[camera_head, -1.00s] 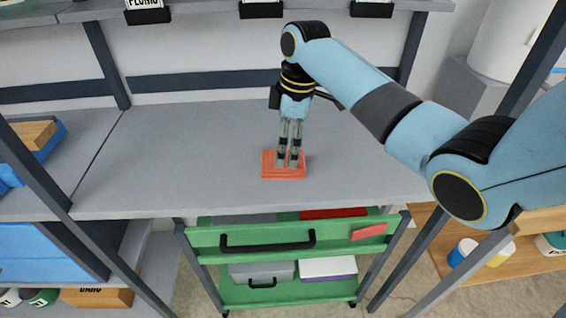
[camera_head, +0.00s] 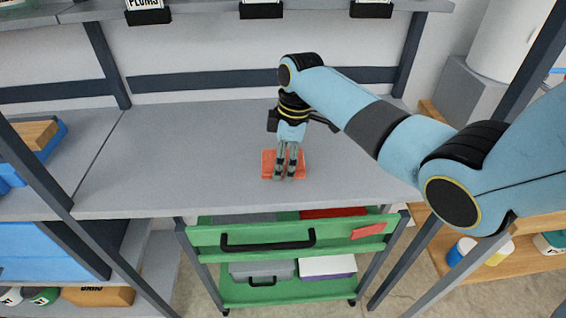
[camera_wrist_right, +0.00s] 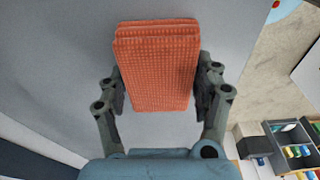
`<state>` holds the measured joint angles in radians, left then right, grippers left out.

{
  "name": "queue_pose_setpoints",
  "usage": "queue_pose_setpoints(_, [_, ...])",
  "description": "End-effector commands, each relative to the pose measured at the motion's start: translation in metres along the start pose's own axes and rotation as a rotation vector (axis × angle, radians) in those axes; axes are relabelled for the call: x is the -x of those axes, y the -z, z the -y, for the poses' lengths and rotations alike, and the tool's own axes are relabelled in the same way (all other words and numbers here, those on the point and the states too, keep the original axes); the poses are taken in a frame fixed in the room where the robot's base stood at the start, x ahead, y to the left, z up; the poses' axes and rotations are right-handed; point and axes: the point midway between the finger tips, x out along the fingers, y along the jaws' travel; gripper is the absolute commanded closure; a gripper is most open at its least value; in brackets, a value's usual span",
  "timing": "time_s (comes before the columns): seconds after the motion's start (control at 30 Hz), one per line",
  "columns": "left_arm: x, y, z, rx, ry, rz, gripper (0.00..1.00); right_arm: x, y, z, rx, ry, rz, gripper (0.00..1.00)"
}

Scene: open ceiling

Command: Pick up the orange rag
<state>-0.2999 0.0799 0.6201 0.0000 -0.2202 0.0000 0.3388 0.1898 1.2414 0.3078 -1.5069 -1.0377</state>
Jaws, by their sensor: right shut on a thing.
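The orange rag (camera_head: 269,165) is a folded, waffle-textured cloth on the grey shelf, near its front edge in the head view. My right gripper (camera_head: 284,177) points down over it and hides its middle. In the right wrist view the rag (camera_wrist_right: 156,62) lies between the two fingers of the right gripper (camera_wrist_right: 160,98), which are shut on it at its sides. I cannot tell whether the rag is lifted off the shelf. My left gripper is not in view.
The grey shelf (camera_head: 180,150) is otherwise bare around the rag. A green cart (camera_head: 205,240) with a black handle stands below its front edge. Dark posts (camera_head: 40,165) rise at left and right. A blue bin (camera_head: 50,140) sits at the far left.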

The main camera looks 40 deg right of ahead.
Motion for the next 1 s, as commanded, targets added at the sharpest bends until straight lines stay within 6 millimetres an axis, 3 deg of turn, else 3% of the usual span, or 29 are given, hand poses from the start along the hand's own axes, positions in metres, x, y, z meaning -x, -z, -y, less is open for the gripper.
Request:
queue_pose_setpoints(0.1, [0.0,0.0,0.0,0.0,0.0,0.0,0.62,0.0,0.0,0.0,0.0,0.0,0.0,0.65])
queue_pose_setpoints(0.57, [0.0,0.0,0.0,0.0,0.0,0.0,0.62,0.007,0.001,-0.001,0.0,-0.002,0.0,0.66])
queue_pose_setpoints(0.8, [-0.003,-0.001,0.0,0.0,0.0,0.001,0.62,0.043,0.005,0.0,0.001,-0.003,-0.001,0.66])
queue_pose_setpoints(1.0, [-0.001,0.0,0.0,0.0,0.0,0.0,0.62,0.076,-0.033,0.026,0.003,-0.003,0.004,0.66])
